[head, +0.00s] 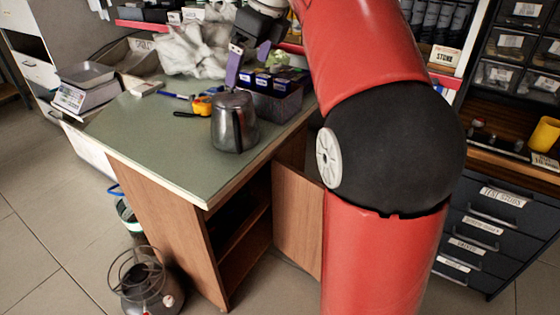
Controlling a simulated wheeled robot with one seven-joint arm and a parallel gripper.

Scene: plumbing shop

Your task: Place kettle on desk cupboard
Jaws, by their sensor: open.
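A dull metal kettle (234,125) stands upright on the green top of the desk cupboard (185,158), near its right edge. My gripper (246,72) is above and just behind the kettle in the head view, with its purple fingers spread apart and nothing visible between them. The left finger overlaps the kettle's top in the picture; I cannot tell whether they touch. The kettle's handle is not clearly visible. The desk cupboard's door (297,222) stands open at the right, showing a dark shelf inside.
A dark box with purple labels (270,98) stands behind the kettle. A dark pot with wire hoops (148,285) stands on the floor. The desk's front left is clear.

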